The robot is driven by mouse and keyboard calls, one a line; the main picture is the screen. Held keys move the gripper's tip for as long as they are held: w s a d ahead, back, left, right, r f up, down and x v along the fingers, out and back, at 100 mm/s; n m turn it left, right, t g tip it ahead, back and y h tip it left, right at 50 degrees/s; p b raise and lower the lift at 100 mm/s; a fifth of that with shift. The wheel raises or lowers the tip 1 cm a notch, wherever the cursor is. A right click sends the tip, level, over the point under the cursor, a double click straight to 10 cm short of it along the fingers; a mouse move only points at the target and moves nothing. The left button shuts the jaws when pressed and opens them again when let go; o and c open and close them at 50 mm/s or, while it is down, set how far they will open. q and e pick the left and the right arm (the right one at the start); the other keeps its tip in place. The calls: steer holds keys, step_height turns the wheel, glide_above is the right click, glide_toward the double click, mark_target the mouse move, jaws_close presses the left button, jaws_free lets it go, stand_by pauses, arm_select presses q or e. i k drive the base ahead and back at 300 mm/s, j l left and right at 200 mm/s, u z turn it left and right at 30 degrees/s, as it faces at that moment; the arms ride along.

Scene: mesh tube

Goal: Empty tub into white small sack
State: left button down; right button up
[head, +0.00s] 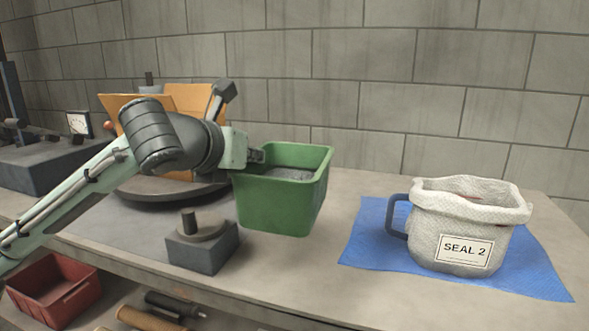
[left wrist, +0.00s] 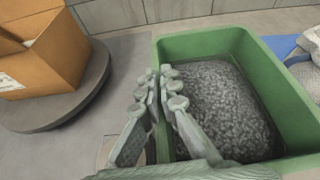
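The green tub (head: 281,205) stands upright on the bench, with grey granular material (left wrist: 222,105) in it. My left gripper (head: 257,156) is at the tub's left rim. In the left wrist view its fingers (left wrist: 164,88) lie on either side of the tub wall and look closed on it. The white small sack (head: 433,226) stands open to the right, with a "SEAL 2" label and a dark blue handle on its left. Something reddish shows at its mouth; most of its inside is hidden. My right gripper is not in view.
The sack stands on a blue cloth (head: 365,250). An open cardboard box (head: 205,94) sits on a round grey turntable (head: 135,190) behind my left arm. A dark block with a knob (head: 203,252) stands in front of the tub. Bare bench lies between tub and cloth.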

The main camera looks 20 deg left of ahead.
mark_target(460, 226)
steer(key=k, duration=1)
